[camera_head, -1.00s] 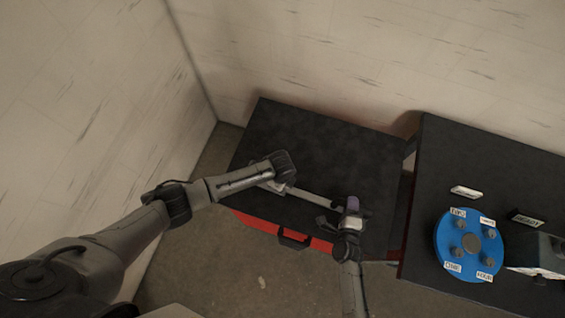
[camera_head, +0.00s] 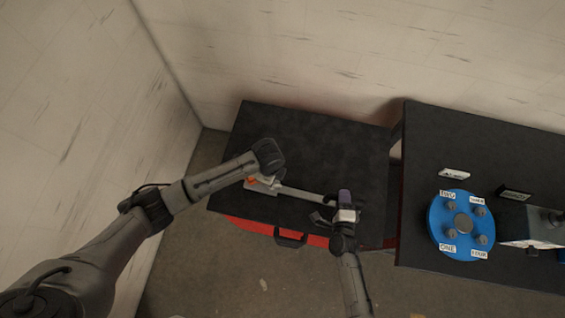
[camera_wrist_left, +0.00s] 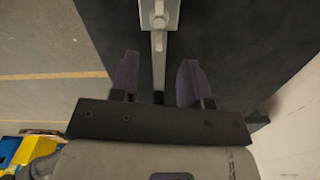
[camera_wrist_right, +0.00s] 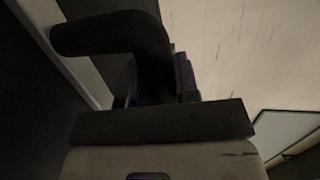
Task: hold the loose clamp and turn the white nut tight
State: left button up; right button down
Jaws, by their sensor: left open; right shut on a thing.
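A long grey bar (camera_head: 302,194), perhaps the clamp, lies across the black table top; I cannot tell whether it rests on it. A pale block and an orange piece (camera_head: 251,180) sit at its left end. My right gripper (camera_head: 345,201) is shut on a dark part at the bar's right end; a dark bent handle (camera_wrist_right: 112,35) fills the right wrist view. My left gripper (camera_wrist_left: 158,75) is open, its purple fingers apart on either side of the bar in the left wrist view, with the pale block ahead. In the head view my left wrist hides its fingers. No white nut can be made out.
The black-topped table (camera_head: 315,140) has a red front and dark handle. A second black table (camera_head: 430,125) at the right bears a blue disc (camera_head: 436,228) with labelled bolts, a grey machine (camera_head: 530,232) and small signs. A pale wall stands behind.

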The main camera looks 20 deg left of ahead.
pick_arm(q)
jog(key=shift+r, duration=1.85)
pick_arm(e)
jog(key=c, duration=0.8)
grip_release()
